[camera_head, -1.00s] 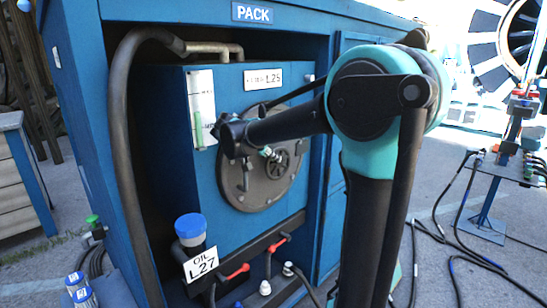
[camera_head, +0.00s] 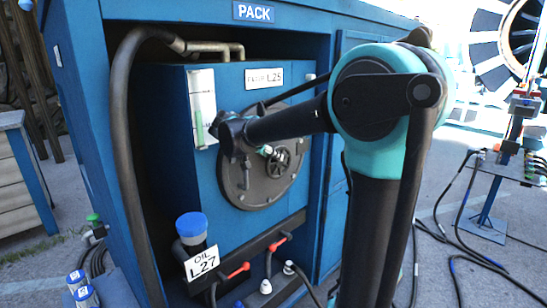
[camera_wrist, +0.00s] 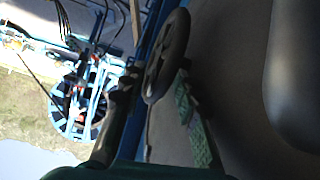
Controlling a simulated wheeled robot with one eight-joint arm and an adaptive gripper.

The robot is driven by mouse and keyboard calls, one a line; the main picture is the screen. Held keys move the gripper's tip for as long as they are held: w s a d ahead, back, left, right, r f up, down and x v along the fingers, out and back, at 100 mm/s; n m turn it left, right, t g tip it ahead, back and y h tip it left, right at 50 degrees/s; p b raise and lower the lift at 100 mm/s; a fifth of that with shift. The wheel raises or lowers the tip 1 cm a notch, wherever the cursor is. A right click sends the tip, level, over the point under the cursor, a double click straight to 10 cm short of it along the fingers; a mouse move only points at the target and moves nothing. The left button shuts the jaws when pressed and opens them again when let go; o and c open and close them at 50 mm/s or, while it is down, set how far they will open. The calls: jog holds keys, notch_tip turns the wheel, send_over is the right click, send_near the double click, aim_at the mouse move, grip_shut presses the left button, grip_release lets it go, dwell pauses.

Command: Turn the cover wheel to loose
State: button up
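The cover wheel (camera_head: 277,161), a small dark spoked handwheel, sits on the round dark cover (camera_head: 256,194) of the blue tank. In the wrist view the wheel (camera_wrist: 166,55) shows nearly edge-on. My gripper (camera_head: 266,151) is in front of the cover, at the wheel's left side in the head view. In the wrist view its fingers (camera_wrist: 152,95) appear spread, a dark one left of the wheel and green pads right of it. The wheel's near rim lies close to the fingers; I cannot tell whether they touch it. My arm covers the cover's upper part.
A blue-capped oil filler (camera_head: 191,226) and red-handled valves (camera_head: 238,270) stand below the cover. A thick hose (camera_head: 120,130) runs down the left of the cabinet opening (camera_head: 312,110). Cables lie on the ground at right.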

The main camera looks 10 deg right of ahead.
jog(key=v, duration=1.1)
jog(key=shift+d, duration=0.1)
